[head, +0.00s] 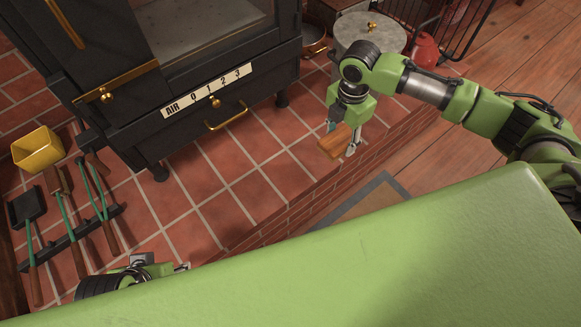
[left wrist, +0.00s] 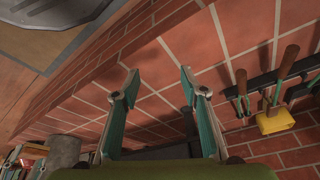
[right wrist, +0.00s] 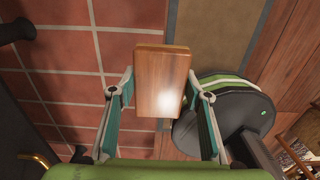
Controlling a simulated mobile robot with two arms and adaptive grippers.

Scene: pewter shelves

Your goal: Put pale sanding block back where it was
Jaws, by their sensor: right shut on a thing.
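A brown wooden block, the only one in view that could be the sanding block (head: 333,143), is held in my right gripper (head: 343,140). In the right wrist view the block (right wrist: 161,75) sits between the two fingertips, which grip its sides. It is above the red tiled hearth near its brick front edge; I cannot tell whether it touches the tiles. My left gripper (left wrist: 160,85) is open and empty over the tiles; in the head view it is partly hidden at the bottom left.
A lidded grey drum (head: 370,38) and a red kettle (head: 424,50) are at the back right. Tiles before the stove are clear.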

